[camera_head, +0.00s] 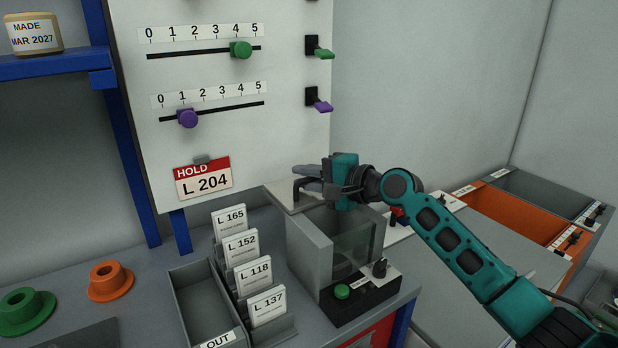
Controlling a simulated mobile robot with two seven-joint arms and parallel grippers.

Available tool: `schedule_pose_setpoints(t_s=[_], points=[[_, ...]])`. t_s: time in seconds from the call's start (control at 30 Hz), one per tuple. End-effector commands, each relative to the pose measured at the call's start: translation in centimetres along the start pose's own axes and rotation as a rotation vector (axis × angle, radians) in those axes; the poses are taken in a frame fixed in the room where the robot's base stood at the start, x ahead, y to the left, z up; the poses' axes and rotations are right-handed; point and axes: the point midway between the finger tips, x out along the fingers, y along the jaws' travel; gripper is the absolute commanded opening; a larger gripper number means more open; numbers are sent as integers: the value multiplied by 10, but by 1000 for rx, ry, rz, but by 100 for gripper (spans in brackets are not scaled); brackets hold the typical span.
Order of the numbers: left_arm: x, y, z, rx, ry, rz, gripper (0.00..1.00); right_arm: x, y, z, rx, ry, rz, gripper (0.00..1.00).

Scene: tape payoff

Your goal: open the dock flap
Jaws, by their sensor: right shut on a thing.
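The dock (309,262) is a grey box with a clear front window, standing on the bench at the middle. Its flap (283,197) is a light grey plate at the top left of the box. The flap sticks out past the box's left wall, and the top of the box looks at least partly uncovered. My right gripper (308,184) is over the flap, shut on its dark handle (300,186). The fingers partly hide the handle, and I cannot tell the flap's exact angle. My left gripper is not in view.
A black panel with a green button (342,292) and a dark knob (379,268) fronts the dock. A card rack (283,329) and an OUT tray (196,290) stand left of it. A slider board (225,15) rises behind. Orange and grey bins (520,216) stand right.

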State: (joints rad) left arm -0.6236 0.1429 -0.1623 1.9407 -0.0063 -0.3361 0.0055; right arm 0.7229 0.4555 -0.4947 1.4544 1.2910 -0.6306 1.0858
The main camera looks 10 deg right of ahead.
Motion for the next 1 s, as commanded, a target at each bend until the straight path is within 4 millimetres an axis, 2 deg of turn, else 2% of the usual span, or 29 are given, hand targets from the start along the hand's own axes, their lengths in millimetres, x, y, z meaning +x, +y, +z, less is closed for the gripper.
schedule_pose_setpoints(t_s=[0.07, 0.1, 0.13, 0.47, 0.63, 1.0], points=[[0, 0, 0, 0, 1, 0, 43, -1, -1, -1, -1, 3, -2, 0], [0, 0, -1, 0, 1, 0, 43, -1, -1, -1, -1, 3, -2, 21], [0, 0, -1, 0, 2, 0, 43, -1, -1, -1, -1, 3, -2, 23], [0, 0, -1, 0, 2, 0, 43, -6, 0, -1, -1, 2, -1, 23], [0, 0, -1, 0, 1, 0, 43, -29, 0, -1, -2, 3, 0, 23], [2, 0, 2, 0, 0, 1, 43, -107, 2, 0, -3, 3, 2, 23]])
